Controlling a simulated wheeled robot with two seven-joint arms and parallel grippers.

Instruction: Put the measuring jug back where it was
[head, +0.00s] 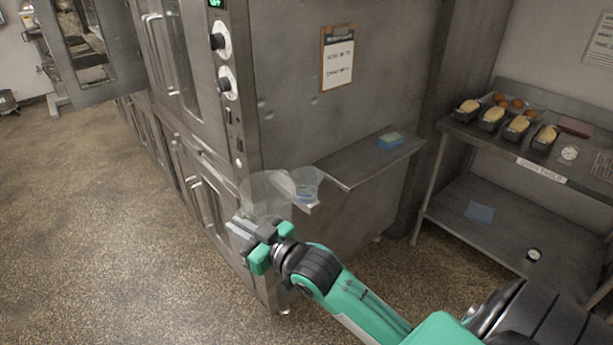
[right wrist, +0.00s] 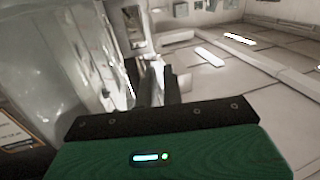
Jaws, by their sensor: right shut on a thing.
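A large clear measuring jug (head: 266,190) is in front of the oven's corner in the head view. My right gripper (head: 250,232) is at its lower part and shut on it. A smaller clear cup-like vessel (head: 307,182) shows just right of the jug, at the left end of the steel side shelf (head: 352,172). I cannot tell whether the two touch. In the right wrist view, my right gripper (right wrist: 148,85) points away from the camera, with blurred clear surfaces at its left. My left gripper is in neither view.
A blue and green sponge (head: 390,141) lies on the side shelf. The steel oven (head: 225,170) stands close left of the jug. A cooling table (head: 545,165) with loaf tins and buns stands at right. The floor (head: 100,230) at left is clear.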

